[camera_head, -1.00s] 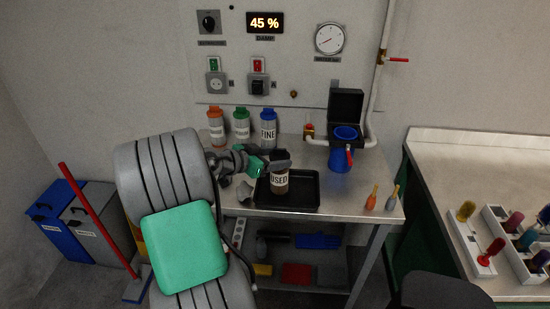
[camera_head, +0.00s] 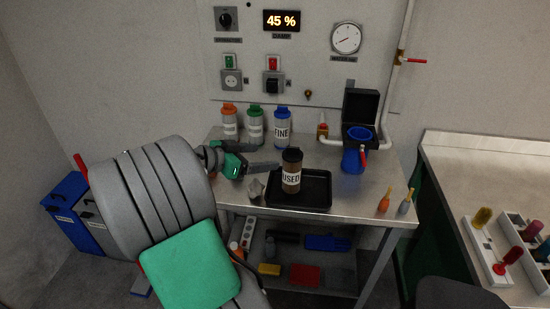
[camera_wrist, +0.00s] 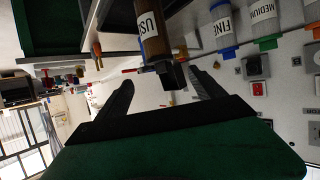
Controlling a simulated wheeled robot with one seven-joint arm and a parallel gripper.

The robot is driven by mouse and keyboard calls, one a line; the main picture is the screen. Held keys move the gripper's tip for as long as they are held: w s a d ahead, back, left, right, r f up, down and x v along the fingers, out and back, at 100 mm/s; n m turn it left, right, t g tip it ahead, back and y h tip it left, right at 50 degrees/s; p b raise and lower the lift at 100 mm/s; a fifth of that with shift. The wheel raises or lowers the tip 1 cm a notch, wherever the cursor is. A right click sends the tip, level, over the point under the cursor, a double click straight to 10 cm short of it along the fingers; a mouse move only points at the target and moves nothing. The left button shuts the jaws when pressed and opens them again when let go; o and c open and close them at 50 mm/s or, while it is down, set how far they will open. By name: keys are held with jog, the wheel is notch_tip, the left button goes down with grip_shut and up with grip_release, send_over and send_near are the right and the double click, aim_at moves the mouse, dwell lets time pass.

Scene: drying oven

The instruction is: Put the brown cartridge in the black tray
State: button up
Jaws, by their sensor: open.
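The brown cartridge (camera_head: 291,171), with a dark cap and a "USED" label, stands upright in the black tray (camera_head: 318,204) on the metal table. It also shows in the wrist view (camera_wrist: 153,32), beyond my fingers. My gripper (camera_head: 262,167) is open and empty, to the left of the cartridge and apart from it. In the wrist view its two dark fingers (camera_wrist: 157,92) are spread wide, with nothing held between them.
Orange, green and blue capped bottles (camera_head: 256,125) stand at the back of the table. A blue cup (camera_head: 353,154) by an open black box (camera_head: 361,108) is at the right.

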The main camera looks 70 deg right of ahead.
jog(key=w+a+f+n+t+y, duration=0.3)
jog(key=w+a+n+t, duration=0.25)
jog(key=w+a, duration=0.35)
jog(key=w+a+f+n+t+y, duration=0.2)
jog(key=w+a+f+n+t, duration=0.15)
jog(key=w+a+n, duration=0.55)
jog(key=s+a+n+y, duration=0.1)
jog(key=a+n+y, duration=0.1)
jog(key=a, duration=0.7)
jog(key=s+a+f+n+t+y, duration=0.1)
jog(key=a+n, duration=0.3)
jog(key=a, duration=0.5)
jog(key=s+a+n+y, duration=0.3)
jog(key=a+n, duration=0.1)
jog(key=a, duration=0.5)
jog(key=shift+f+y, duration=0.3)
